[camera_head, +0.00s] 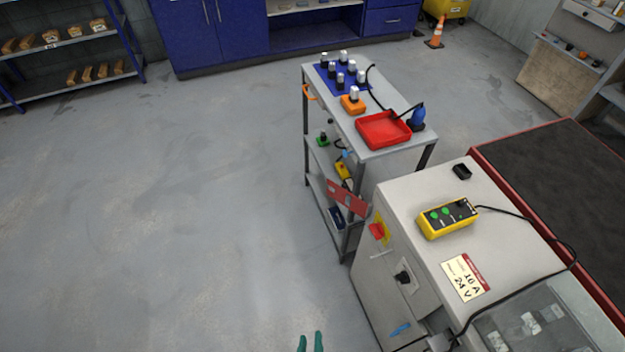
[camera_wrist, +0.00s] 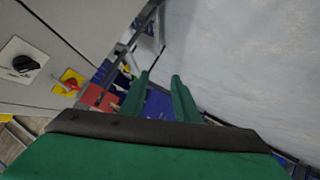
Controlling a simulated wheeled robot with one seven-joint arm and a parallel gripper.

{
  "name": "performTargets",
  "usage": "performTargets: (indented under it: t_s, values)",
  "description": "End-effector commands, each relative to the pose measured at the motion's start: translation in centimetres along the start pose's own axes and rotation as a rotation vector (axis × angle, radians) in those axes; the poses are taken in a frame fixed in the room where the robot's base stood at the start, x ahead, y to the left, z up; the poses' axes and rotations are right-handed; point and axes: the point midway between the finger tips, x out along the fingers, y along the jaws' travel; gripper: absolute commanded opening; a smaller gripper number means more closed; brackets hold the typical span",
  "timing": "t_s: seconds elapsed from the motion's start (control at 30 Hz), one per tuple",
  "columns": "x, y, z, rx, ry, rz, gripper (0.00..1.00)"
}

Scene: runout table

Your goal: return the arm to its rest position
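My gripper (camera_head: 310,343) shows only as two green fingertips at the bottom edge of the head view, over bare floor and left of the grey machine cabinet. In the wrist view my gripper (camera_wrist: 160,82) has its two green fingers apart, with nothing between them. It is open and empty. The rest of my arm is hidden in the head view.
The grey cabinet (camera_head: 372,290) with a yellow control box (camera_head: 447,218) on top stands right of my gripper. A trolley (camera_head: 392,92) with a red tray (camera_head: 383,130) stands beyond it. The floor (camera_head: 180,220) to the left is clear.

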Motion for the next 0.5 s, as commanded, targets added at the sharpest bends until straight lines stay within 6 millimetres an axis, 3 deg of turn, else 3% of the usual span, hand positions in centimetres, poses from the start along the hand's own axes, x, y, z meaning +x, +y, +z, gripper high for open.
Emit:
performTargets:
  t_s: [0.03, 0.3, 0.5]
  values:
    - [-2.0, 0.2, -0.7, 0.047, 0.034, -0.01, 0.28]
    - [-11.4, 3.8, -7.2, 0.308, 0.261, -0.005, 0.28]
    - [-15.6, 6.4, -10.5, 0.419, 0.366, 0.022, 0.28]
